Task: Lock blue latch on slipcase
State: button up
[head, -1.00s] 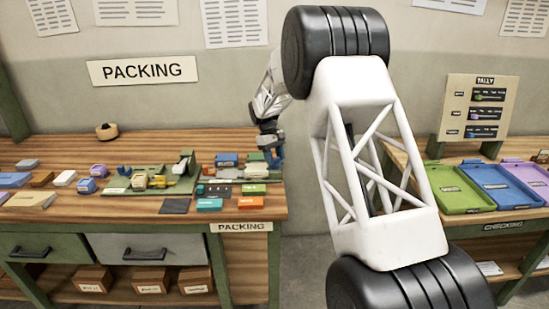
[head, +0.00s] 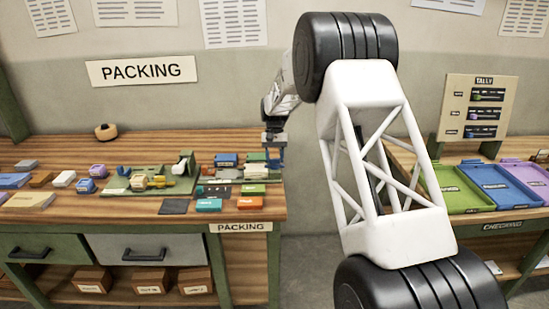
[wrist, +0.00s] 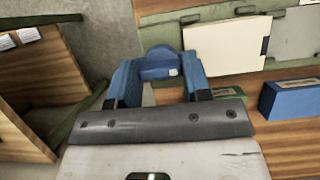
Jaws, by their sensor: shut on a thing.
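My gripper (wrist: 160,72) has blue fingers. They are shut on a blue piece with a rounded top (wrist: 163,58), which looks like the blue latch. The fingers cover much of it, and I cannot tell how it joins the slipcase. A cream, box-shaped piece that looks like the slipcase (wrist: 226,48) lies just right of the fingers in the wrist view, in a green holder (wrist: 200,12). In the head view, my gripper (head: 274,153) is at the right end of the packing table, beside a pale piece (head: 256,157); the latch cannot be made out there.
A blue box (wrist: 290,98) and a green box (wrist: 228,92) lie near my gripper on the packing table (head: 140,222). Several small coloured blocks and a green fixture (head: 118,184) stand further left. A floor gap separates this table from the checking table, with its green tray (head: 455,189).

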dwell(0.3)
jog(key=o, duration=0.9)
jog(key=shift+v, duration=3.9)
jog(key=shift+s+r, duration=0.1)
